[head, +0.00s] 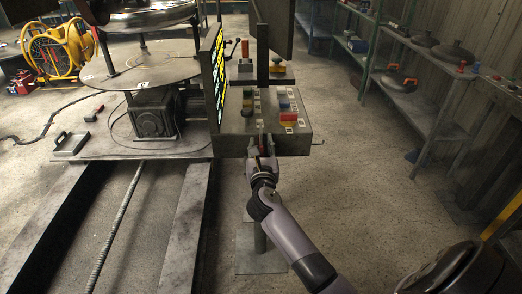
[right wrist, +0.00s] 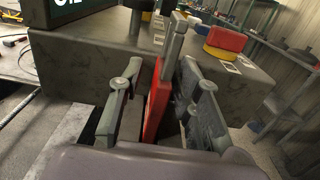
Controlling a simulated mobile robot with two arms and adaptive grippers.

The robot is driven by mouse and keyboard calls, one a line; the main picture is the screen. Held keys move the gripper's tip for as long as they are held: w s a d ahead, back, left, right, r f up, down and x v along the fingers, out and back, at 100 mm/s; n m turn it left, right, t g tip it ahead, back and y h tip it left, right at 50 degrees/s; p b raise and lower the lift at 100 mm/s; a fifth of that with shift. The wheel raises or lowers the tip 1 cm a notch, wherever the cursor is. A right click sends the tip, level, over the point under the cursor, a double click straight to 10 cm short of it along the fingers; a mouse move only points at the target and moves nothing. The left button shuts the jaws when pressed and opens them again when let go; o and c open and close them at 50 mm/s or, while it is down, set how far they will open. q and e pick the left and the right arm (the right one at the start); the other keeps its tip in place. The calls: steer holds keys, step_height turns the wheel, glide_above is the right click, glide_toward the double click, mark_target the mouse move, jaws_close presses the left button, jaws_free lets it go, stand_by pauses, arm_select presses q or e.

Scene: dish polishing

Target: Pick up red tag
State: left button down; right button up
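The red tag (right wrist: 157,102) stands upright at the front edge of the control box in the right wrist view, beside a grey metal upright piece (right wrist: 174,40). My right gripper (right wrist: 158,92) is open, with one finger on each side of the tag. A gap shows on the left; the right finger is closer, and I cannot tell whether it touches. In the head view my right gripper (head: 262,160) is at the front face of the control box (head: 236,143), and the tag is small and mostly hidden there. My left gripper is not in view.
The box top carries a red block (head: 288,116), a blue-topped piece (head: 283,104) and several labels. A dark panel with bright text (head: 215,75) stands at its left. A round table (head: 160,72) is further left. Shelves (head: 425,90) line the right; floor between is clear.

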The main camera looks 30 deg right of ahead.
jaws_close()
steer(key=shift+r, duration=0.1)
stand_by(0.5)
